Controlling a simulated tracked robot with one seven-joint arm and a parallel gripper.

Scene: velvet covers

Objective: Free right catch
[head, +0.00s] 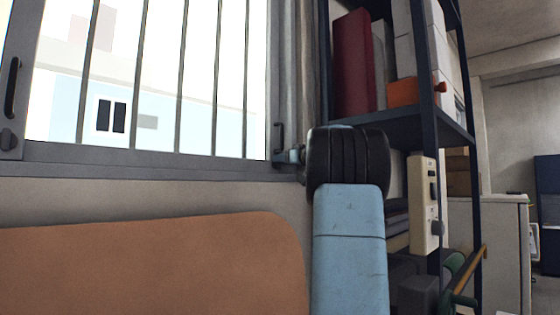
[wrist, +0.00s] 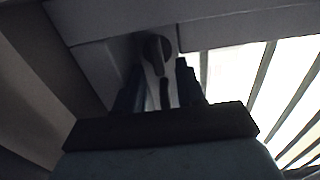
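The right catch (head: 278,138) is a dark handle on the right side of the grey window frame. In the wrist view the catch (wrist: 155,50) shows a round boss and a narrow lever pointing down between my two fingers. My gripper (wrist: 160,82) is open, with a gap on each side of the lever; I cannot tell whether either finger touches it. In the head view my gripper (head: 288,157) is at the catch's lower end, largely hidden by my wrist. The left catch (head: 11,88) is a dark upright handle on the left side of the frame.
Vertical bars (head: 180,80) stand across the bright window. A dark blue shelf rack (head: 425,130) with binders and boxes stands close on the right of my arm. A brown rounded panel (head: 150,265) fills the lower left.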

